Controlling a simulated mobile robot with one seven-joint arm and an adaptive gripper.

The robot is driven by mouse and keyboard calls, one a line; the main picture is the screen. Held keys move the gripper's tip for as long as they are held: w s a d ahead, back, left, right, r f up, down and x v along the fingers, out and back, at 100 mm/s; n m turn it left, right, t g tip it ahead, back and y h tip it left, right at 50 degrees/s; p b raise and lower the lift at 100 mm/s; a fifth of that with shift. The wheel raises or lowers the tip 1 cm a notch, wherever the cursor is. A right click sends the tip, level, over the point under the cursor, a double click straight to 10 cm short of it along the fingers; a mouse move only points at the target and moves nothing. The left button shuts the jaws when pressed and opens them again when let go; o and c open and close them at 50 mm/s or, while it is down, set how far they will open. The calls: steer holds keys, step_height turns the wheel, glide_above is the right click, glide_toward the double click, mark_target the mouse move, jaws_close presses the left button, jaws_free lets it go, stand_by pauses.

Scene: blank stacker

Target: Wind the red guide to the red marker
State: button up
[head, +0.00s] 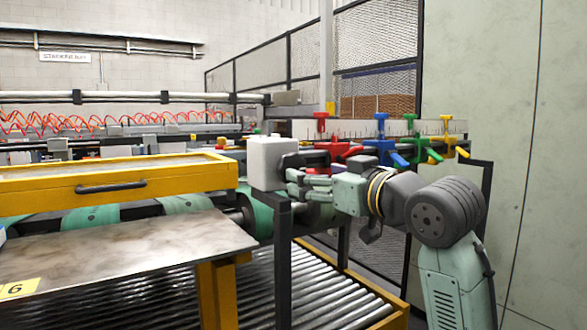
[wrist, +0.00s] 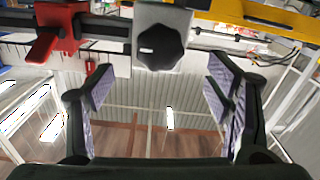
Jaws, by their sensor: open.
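The red guide (head: 342,152) sits on the rail just right of a pale grey block (head: 270,160) in the head view. In the wrist view the red guide (wrist: 60,28) is at upper left. The red marker (head: 321,122) stands on the ruler strip above and slightly left of the guide. A black lobed knob (wrist: 160,47) on the grey block is at top centre in the wrist view. My gripper (wrist: 160,90) is open and empty, its fingers apart below the knob and not around it. In the head view my gripper (head: 296,183) is beside the grey block.
Blue (head: 382,150), green (head: 418,148) and yellow (head: 436,150) guides sit further right along the rail. A yellow frame (head: 130,185) with a black handle and a steel table (head: 130,250) lie left. Rollers (head: 320,290) run below my arm.

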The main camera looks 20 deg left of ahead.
mark_target(292, 160)
steer(key=p+x, duration=0.1)
steer(key=x, duration=0.7)
steer(key=shift+w+a+p, duration=0.2)
steer(key=shift+a+p, duration=0.05)
steer(key=shift+p, duration=0.15)
steer(key=shift+c, duration=0.5)
steer(key=c, duration=1.1)
